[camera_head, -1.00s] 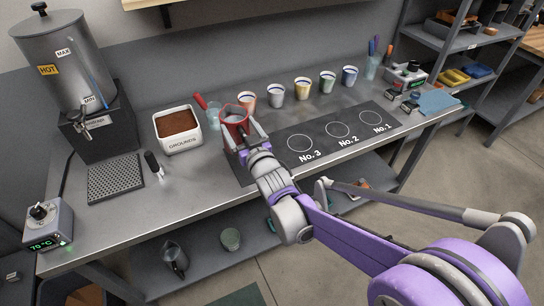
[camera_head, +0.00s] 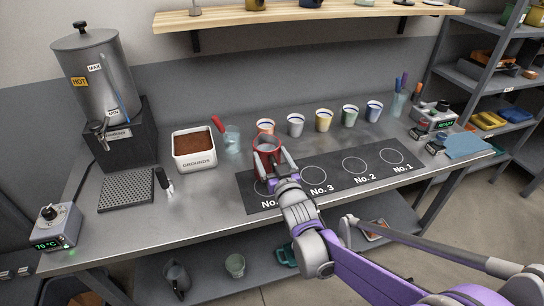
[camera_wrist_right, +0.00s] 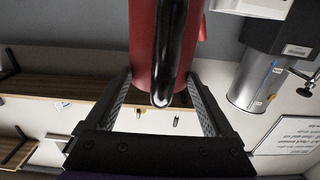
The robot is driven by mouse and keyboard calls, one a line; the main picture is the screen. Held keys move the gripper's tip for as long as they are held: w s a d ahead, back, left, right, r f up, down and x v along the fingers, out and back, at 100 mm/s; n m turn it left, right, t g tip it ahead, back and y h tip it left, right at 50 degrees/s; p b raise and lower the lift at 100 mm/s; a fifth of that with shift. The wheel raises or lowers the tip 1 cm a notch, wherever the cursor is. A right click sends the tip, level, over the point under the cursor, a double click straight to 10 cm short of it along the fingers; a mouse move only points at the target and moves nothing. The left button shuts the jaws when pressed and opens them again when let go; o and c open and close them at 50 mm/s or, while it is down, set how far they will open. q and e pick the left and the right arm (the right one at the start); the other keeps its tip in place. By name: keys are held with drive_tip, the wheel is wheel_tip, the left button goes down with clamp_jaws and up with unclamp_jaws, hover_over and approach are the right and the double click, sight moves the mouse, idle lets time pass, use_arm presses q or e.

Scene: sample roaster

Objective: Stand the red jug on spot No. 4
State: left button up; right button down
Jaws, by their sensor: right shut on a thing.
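The red jug (camera_head: 267,144) is upright in the head view, at the rear edge of the dark mat's left end. My right gripper (camera_head: 268,161) is shut on it from the front. In the right wrist view the jug's red body (camera_wrist_right: 143,50) and its dark handle (camera_wrist_right: 170,45) sit between the two fingers (camera_wrist_right: 160,95). My left gripper is not in view.
Spots No. 3 (camera_head: 313,175), No. 2 (camera_head: 355,165) and No. 1 (camera_head: 391,156) are empty. Several cups, including an orange-banded one (camera_head: 265,126), stand close behind the jug.

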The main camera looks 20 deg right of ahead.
drive_tip(key=shift+f+b, duration=0.45)
drive_tip(key=shift+f, duration=2.3)
unclamp_jaws()
drive_tip(key=s+f+g, duration=0.3)
drive_tip(key=s+g, duration=0.1)
drive_tip(key=s, duration=0.7)
drive_tip(key=s+f+g, duration=0.4)
drive_tip(key=s, duration=0.8)
drive_tip(key=s+f+g, duration=0.3)
drive_tip(key=s+g, duration=0.2)
drive_tip(key=s, duration=0.7)
drive_tip(key=shift+d+f+h, duration=0.2)
drive_tip(key=shift+d+h, duration=0.1)
drive_tip(key=shift+d, duration=0.1)
